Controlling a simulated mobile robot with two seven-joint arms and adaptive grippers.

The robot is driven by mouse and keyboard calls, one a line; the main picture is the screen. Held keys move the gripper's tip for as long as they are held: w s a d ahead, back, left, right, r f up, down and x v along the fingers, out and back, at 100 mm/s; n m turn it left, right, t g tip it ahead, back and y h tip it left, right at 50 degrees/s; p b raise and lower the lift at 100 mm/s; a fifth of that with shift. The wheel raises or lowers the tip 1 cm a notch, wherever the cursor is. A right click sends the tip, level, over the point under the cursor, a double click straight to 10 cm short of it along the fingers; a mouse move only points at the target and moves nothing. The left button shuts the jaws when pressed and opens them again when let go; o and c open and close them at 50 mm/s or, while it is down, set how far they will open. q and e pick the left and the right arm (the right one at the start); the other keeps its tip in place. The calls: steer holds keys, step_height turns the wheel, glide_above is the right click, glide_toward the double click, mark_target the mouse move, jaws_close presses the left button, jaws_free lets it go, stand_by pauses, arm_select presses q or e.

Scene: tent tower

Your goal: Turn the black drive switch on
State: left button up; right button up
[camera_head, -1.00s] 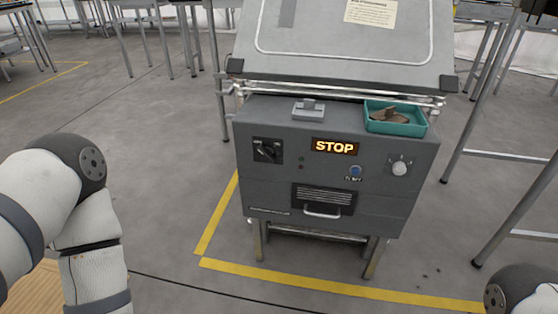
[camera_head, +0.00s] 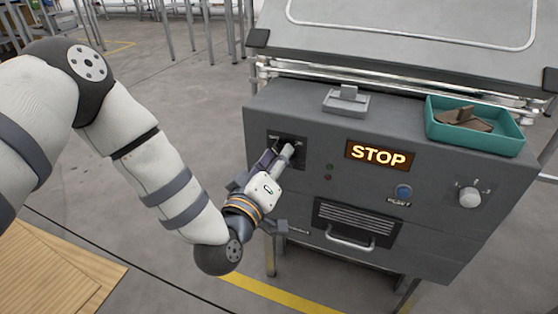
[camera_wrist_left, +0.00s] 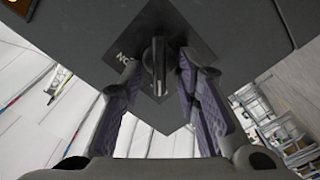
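The black drive switch (camera_head: 290,140) is on a dark square plate at the upper left of the grey machine's front panel. My left gripper (camera_head: 276,156) is at it and hides part of its knob in the head view. In the left wrist view the switch's knob (camera_wrist_left: 158,66) stands between the two fingers of the gripper (camera_wrist_left: 158,72). The fingers are open, with a gap showing on each side of the knob. My right gripper is in neither view.
A lit STOP sign (camera_head: 379,155), a blue button (camera_head: 403,192) and a white-grey dial (camera_head: 469,196) share the panel. A drawer handle (camera_head: 350,238) sticks out below. A teal tray (camera_head: 474,140) and a grey block (camera_head: 346,101) are on top.

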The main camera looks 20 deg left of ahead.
arm_select(q)
steer(key=shift+w, duration=0.3)
jaws_close()
steer(key=shift+r, duration=0.15)
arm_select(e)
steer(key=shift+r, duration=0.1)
arm_select(q)
steer(key=shift+d+r+m+p, duration=0.15)
steer(key=shift+m+p, duration=1.65)
steer(key=shift+m, duration=1.15)
steer(key=shift+d+f+m+p, duration=0.15)
steer(key=shift+m+p, duration=1.7)
steer(key=shift+m, duration=1.15)
steer(key=shift+d+r+m+p, duration=0.15)
steer(key=shift+m+p, duration=1.65)
steer(key=shift+m, duration=1.15)
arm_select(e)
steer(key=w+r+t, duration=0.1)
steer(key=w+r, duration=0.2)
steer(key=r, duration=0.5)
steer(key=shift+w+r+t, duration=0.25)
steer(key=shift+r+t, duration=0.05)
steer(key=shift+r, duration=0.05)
arm_select(q)
steer(key=shift+w, duration=0.1)
jaws_free()
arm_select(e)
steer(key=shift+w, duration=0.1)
